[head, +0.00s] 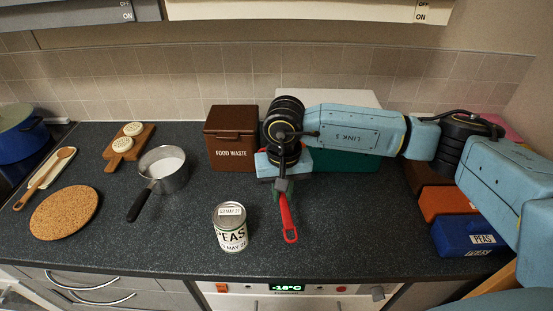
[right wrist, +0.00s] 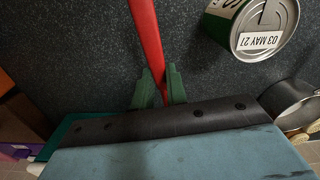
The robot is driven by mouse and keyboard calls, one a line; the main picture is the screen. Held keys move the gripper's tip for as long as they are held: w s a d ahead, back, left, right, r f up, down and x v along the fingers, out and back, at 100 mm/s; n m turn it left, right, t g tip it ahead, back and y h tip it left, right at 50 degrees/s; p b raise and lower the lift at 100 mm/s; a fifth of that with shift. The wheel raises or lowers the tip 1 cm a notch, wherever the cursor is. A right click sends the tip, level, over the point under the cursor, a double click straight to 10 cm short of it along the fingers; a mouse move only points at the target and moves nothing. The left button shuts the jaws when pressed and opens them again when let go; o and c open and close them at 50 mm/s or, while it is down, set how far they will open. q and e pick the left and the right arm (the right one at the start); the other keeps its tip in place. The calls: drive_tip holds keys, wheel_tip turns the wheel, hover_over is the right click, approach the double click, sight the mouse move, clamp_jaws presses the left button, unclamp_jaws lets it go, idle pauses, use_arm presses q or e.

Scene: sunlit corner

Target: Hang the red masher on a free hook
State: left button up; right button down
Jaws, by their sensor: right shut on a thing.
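The red masher shows as a red handle (head: 289,220) with a loop at its near end, just right of the peas can. My right gripper (head: 282,194) points down over the counter and is shut on the masher near the far end of the visible handle. In the right wrist view the red handle (right wrist: 147,38) runs between the green fingers (right wrist: 159,88). The masher's head is hidden, and I cannot tell whether the masher touches the counter. No hook shows in either view. My left gripper is not in view.
A peas can (head: 231,228) stands close left of the handle. A brown food waste bin (head: 231,138) and a green-and-white box (head: 345,163) stand behind.

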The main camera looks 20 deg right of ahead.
drive_tip(key=p, duration=0.1)
drive_tip(key=m+p, duration=0.1)
drive_tip(key=p, duration=0.1)
drive_tip(key=shift+d+m, duration=0.25)
drive_tip(key=shift+m, duration=0.05)
drive_tip(key=shift+d+f+p, duration=0.1)
drive_tip(key=shift+f+p, duration=0.15)
drive_tip(key=shift+p, duration=0.35)
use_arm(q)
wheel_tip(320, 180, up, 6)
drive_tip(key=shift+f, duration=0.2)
use_arm(e)
drive_tip(key=shift+m, duration=0.3)
drive_tip(key=shift+f, duration=0.15)
wheel_tip(320, 180, down, 9)
drive_tip(key=shift+r+p, duration=0.2)
drive_tip(key=shift+p, duration=0.45)
drive_tip(key=shift+f, duration=0.5)
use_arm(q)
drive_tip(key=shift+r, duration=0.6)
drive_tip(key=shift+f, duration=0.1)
